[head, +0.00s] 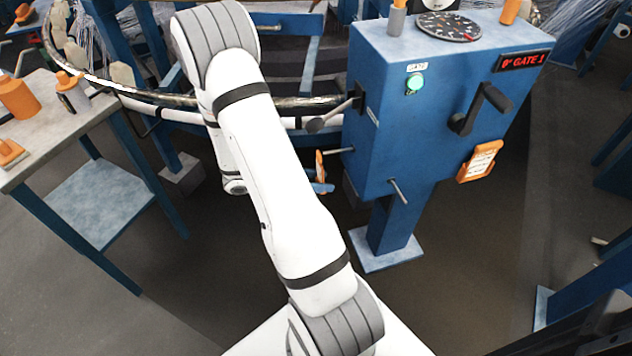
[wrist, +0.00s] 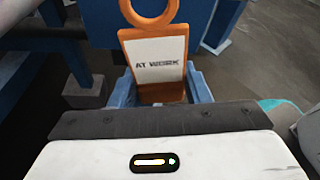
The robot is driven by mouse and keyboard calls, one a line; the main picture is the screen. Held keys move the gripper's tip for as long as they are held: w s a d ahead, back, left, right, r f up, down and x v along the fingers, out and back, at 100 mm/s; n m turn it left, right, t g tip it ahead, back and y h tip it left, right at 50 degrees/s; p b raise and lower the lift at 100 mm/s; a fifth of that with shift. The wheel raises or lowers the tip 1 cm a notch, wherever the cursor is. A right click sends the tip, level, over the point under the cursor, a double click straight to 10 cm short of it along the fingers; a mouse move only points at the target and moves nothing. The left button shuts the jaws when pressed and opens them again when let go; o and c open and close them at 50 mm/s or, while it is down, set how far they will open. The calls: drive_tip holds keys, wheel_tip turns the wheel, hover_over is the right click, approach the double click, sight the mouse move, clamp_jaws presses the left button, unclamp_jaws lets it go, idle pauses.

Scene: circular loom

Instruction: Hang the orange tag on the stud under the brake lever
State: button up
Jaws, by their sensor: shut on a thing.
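The orange tag (wrist: 178,31) has a ring at its top and a white face reading "AT WORK". My gripper (wrist: 161,90) is shut on its lower part, with blue fingers on both sides, and the tag stands roughly upright. In the head view the tag (head: 320,162) shows edge-on past my arm, left of the blue control box (head: 385,130). The brake lever (head: 335,114), with a grey knob, sticks out left from the box. The stud (head: 341,151) under it points left; the tag appears close to its tip, but contact cannot be told. The stud is not clear in the wrist view.
Another stud (head: 398,190) sticks out lower on the box. A second orange-framed tag (head: 481,160) hangs below the black crank (head: 482,108). The loom ring (head: 150,97) runs behind my arm. A workbench (head: 60,112) stands left.

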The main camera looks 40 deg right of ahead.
drive_tip(key=shift+s+d, duration=0.25)
drive_tip(key=shift+d, duration=0.35)
drive_tip(key=shift+s+d, duration=0.1)
drive_tip(key=shift+d, duration=0.1)
drive_tip(key=shift+d, duration=0.2)
drive_tip(key=shift+f, duration=0.25)
idle(0.4)
drive_tip(key=o, duration=1.2)
drive_tip(key=shift+c, duration=0.2)
